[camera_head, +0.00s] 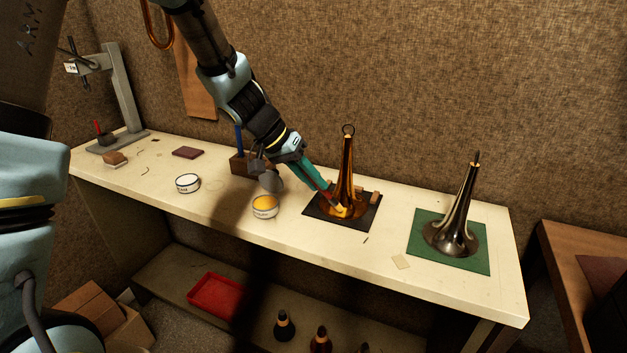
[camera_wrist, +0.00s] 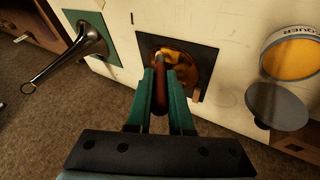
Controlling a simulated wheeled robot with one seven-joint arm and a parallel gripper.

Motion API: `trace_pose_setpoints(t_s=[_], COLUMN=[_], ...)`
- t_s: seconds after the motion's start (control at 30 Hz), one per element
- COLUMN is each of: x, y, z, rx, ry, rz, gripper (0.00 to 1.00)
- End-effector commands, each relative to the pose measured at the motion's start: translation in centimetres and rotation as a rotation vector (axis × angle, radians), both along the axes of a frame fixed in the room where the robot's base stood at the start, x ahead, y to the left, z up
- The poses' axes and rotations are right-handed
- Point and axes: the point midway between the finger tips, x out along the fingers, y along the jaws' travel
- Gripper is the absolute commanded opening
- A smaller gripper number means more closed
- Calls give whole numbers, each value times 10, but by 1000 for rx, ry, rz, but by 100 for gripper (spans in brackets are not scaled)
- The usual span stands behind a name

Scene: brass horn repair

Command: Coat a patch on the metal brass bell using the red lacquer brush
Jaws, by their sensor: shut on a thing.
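The brass bell (camera_head: 347,175) stands upright, flare down, on a dark mat (camera_head: 318,211). Its flare (camera_wrist: 185,68) also shows in the wrist view, partly hidden by my gripper. My gripper (camera_head: 322,187) has teal fingers, shut on the red lacquer brush (camera_wrist: 160,92). The brush slants down and its yellow tip (camera_head: 340,211) is at the bell's flare on the near left side; I cannot tell whether it touches. An open tin of amber lacquer (camera_head: 264,202) stands left of the dark mat. It also shows in the wrist view (camera_wrist: 293,56).
A silvery bell (camera_head: 460,215) stands on a green mat (camera_head: 475,262) at the right. A white-topped tin (camera_head: 188,182) stands left of the lacquer. A wooden block (camera_head: 240,164) with a blue-handled tool is behind. A grey disc (camera_head: 271,182) is near the lacquer tin.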

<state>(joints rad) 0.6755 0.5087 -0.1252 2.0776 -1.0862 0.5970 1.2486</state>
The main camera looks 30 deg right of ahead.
Motion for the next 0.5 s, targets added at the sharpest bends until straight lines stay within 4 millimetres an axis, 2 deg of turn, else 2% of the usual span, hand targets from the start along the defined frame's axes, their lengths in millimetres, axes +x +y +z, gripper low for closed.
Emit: trace_pose_setpoints(t_s=[0.5], x=[3], y=[-4], z=[-7], rx=[0], ry=[0], rz=[0], gripper=[0])
